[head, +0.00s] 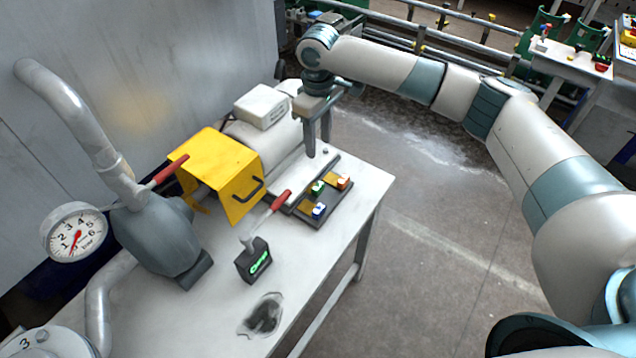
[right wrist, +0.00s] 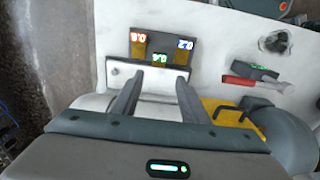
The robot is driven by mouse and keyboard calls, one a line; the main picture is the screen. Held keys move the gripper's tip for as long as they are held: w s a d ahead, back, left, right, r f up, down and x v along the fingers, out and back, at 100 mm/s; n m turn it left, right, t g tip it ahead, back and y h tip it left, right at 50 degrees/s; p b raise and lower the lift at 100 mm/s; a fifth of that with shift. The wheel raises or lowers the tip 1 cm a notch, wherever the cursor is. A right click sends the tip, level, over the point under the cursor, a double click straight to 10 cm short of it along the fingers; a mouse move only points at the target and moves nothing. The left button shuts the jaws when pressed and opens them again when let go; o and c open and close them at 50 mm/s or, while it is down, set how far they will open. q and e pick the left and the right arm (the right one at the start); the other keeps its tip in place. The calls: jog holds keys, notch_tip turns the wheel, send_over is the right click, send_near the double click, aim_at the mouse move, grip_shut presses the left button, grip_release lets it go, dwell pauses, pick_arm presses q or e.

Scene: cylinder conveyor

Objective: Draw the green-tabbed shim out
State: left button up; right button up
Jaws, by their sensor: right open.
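The green-tabbed shim (head: 318,187) sits in a dark holder (head: 310,217) on the white table, between an orange-red-tabbed shim (head: 343,183) and a blue-tabbed shim (head: 319,210). In the right wrist view the green tab (right wrist: 159,58) reads 0.4, with the red tab (right wrist: 138,37) and the blue tab (right wrist: 185,44) either side of it, farther out. My right gripper (head: 318,149) points down above the back of the holder; in its own view the open fingers (right wrist: 160,75) are apart, with nothing between them. My left gripper is not in view.
A yellow guard (head: 218,165) and a motor with a white box (head: 262,106) stand beside the holder. The table's front right is clear apart from a dark stain (head: 263,317).

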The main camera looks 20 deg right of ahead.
jog(key=f, duration=0.1)
jog(key=p, duration=0.5)
send_near(318, 185)
notch_tip(318, 185, down, 8)
jog(key=shift+s+f, duration=0.1)
jog(key=shift+f, duration=0.05)
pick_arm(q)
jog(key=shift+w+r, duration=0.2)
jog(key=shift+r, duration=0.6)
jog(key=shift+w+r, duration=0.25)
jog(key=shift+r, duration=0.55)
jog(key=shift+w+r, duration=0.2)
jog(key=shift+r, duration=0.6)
pick_arm(e)
jog(key=shift+f, duration=0.55)
jog(key=shift+c, duration=0.3)
